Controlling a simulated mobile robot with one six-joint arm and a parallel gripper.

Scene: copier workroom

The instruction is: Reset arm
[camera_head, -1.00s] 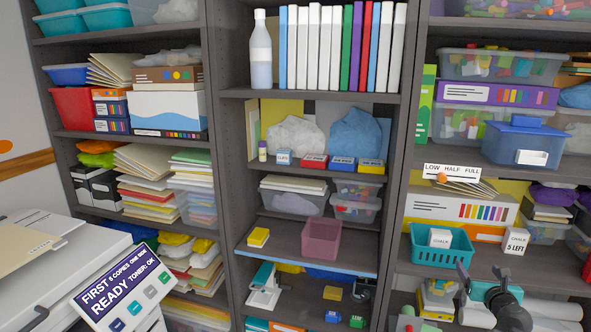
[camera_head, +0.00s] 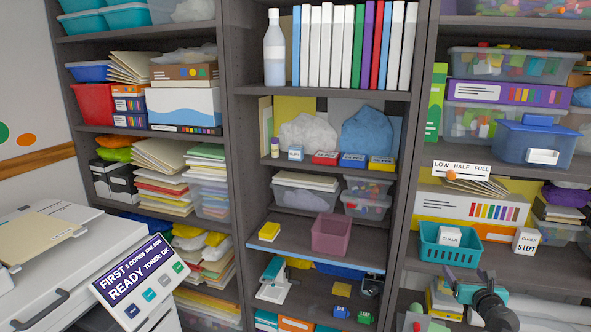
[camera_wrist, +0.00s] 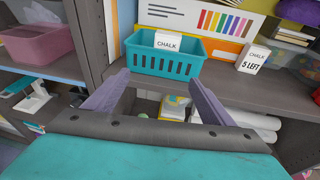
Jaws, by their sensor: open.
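My gripper (camera_wrist: 165,98) is open and empty in the wrist view, its two purple-grey fingers spread apart. It points toward the shelf with a teal basket (camera_wrist: 140,61), which lies just past the fingertips, apart from them. A white box marked CHALK (camera_wrist: 168,41) stands in the basket. In the head view part of my arm (camera_head: 490,300) shows at the lower right, below the teal basket (camera_head: 428,248).
A white box marked CHALK 5 LEFT (camera_head: 526,241) stands right of the basket. A pink bin (camera_head: 331,235) and a yellow block (camera_head: 269,231) sit on the middle shelf. A copier (camera_head: 60,260) with a status panel (camera_head: 139,283) stands at the left. Shelves above are crowded.

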